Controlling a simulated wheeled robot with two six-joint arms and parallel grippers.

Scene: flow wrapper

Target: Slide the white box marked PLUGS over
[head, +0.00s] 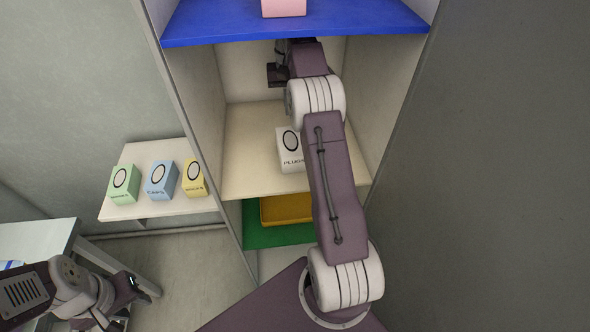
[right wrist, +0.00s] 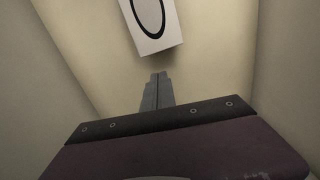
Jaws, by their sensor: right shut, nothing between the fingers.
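The white box marked PLUGS (head: 290,152) stands on the cream middle shelf (head: 245,165), partly hidden by my right arm. In the right wrist view the box (right wrist: 153,22) shows at the top, a white face with a black ring, cut off by the frame's edge. My right gripper (right wrist: 158,77) is shut and empty; in that view its fingertips lie just below the box, with a gap showing between. In the head view the right fingers are hidden inside the compartment. My left gripper (head: 126,304) is open and empty, at the lower left, far from the box.
The compartment has side walls and a blue shelf (head: 215,25) above with a pink item (head: 284,8). Below is a yellow tray (head: 285,209) on a green surface. Green (head: 123,184), blue (head: 161,180) and yellow (head: 194,178) boxes stand on a side shelf at left.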

